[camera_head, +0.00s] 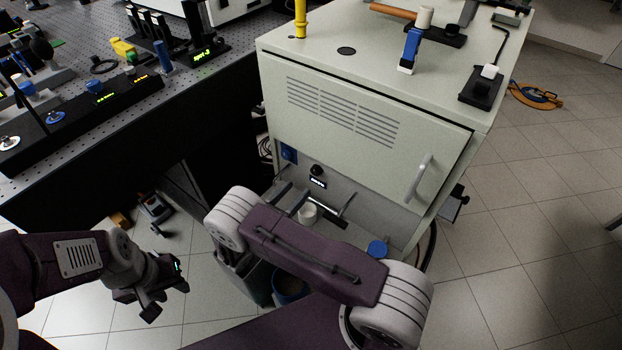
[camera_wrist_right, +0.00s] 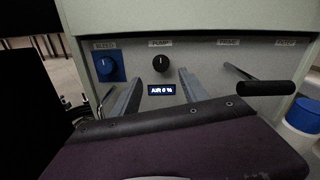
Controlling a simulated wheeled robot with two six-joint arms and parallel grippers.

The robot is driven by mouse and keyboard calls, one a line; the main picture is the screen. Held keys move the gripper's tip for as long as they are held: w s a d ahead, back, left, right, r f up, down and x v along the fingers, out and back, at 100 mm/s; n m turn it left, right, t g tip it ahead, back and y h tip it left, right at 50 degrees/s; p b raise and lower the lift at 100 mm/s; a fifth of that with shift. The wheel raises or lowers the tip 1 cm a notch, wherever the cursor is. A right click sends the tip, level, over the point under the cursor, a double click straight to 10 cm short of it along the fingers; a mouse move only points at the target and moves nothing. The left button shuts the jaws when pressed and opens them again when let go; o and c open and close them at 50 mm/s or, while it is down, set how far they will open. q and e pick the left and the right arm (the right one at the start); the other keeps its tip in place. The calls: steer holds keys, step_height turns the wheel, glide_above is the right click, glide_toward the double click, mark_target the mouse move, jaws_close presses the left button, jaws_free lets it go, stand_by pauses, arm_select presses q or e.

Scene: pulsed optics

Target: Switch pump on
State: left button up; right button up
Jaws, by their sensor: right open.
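The black round pump knob (camera_wrist_right: 161,63) sits under the PUMP label on the cabinet's front panel; it also shows in the head view (camera_head: 316,170). Below it a small display (camera_wrist_right: 162,89) seems to read AIR 6 %. My right gripper (camera_wrist_right: 160,74) is open and empty in front of the panel. Its two fingers point at the panel, one on each side of the display and below the knob; I cannot tell whether they touch anything. My left gripper (camera_head: 153,292) hangs over the floor at the lower left, away from the cabinet; its jaw opening is unclear.
A blue knob (camera_wrist_right: 107,66) under BLEED is left of the pump knob. A black-handled lever (camera_wrist_right: 265,88) sticks out under PRIME at right. A blue-capped container (camera_wrist_right: 304,114) stands further right. The cabinet door (camera_head: 350,130) overhangs the recess. An optics table (camera_head: 100,150) is at left.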

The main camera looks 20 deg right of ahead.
mark_target(314, 173)
steer(key=b+x, duration=0.1)
steer(key=x, duration=0.7)
steer(key=shift+d, duration=0.2)
jaws_close()
steer(key=m, duration=0.5)
steer(key=shift+f+m, duration=0.1)
steer(key=shift+m, duration=0.3)
steer(key=m+b, duration=0.1)
steer(key=m, duration=0.5)
jaws_free()
